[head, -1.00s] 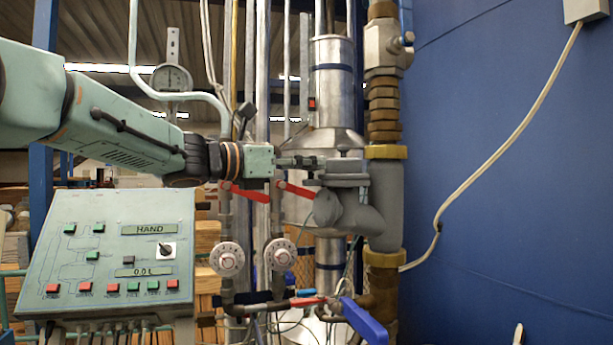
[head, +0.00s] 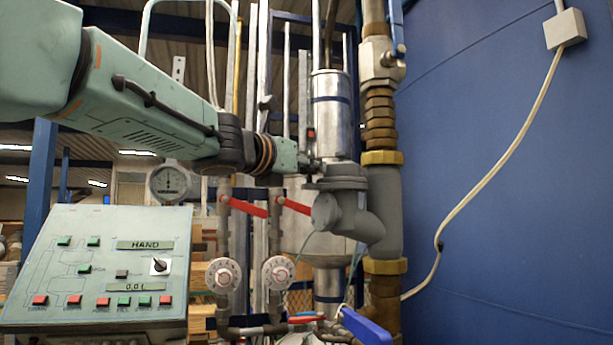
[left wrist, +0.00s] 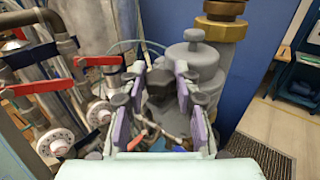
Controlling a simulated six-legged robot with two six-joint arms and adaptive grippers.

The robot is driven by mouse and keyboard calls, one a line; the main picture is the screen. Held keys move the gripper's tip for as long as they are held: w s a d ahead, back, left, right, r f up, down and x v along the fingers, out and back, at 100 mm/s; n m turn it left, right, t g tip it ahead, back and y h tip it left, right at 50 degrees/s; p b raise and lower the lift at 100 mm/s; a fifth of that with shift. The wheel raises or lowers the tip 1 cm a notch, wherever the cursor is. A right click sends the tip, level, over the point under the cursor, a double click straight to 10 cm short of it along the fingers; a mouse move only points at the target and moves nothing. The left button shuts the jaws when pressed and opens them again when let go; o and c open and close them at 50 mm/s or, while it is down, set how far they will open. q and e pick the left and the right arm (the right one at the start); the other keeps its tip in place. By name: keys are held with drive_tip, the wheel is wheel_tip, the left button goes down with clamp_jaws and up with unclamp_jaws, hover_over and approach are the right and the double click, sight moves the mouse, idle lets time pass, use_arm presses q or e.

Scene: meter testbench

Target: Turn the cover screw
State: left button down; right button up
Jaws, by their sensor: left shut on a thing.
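The grey meter body (head: 345,209) sits against the vertical pipe on the right in the head view, with a round flange on top. In the left wrist view the grey body (left wrist: 199,75) with a small knob on top stands just beyond the fingers. My left gripper (head: 308,162) is at the upper left of the meter, beside its flange. In the wrist view its purple-padded fingers (left wrist: 161,75) close around a dark part (left wrist: 160,92). I cannot tell whether this is the cover screw. My right gripper is not in view.
Red lever handles (head: 249,208) and white dials (head: 223,275) stand left of the meter. A control panel (head: 98,262) is at lower left. A blue valve handle (head: 364,327) is below. The blue wall (head: 510,200) on the right leaves free room in front.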

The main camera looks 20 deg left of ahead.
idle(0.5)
use_arm(q)
drive_tip(key=c, duration=1.4)
unclamp_jaws()
drive_tip(key=o, duration=0.4)
drive_tip(key=shift+s+r, duration=0.15)
drive_tip(key=shift+s, duration=0.2)
drive_tip(key=shift+o, duration=0.2)
drive_tip(key=shift+w, duration=0.3)
drive_tip(key=shift+s+r, duration=0.25)
drive_tip(key=shift+r, duration=0.7)
drive_tip(key=shift+w+r, duration=0.25)
drive_tip(key=shift+r, duration=0.55)
drive_tip(key=shift+s+r, duration=0.2)
drive_tip(key=shift+r, duration=1.3)
drive_tip(key=shift+w+r, duration=0.2)
drive_tip(key=shift+r, duration=0.9)
drive_tip(key=shift+s+r, duration=0.15)
drive_tip(key=shift+r, duration=0.45)
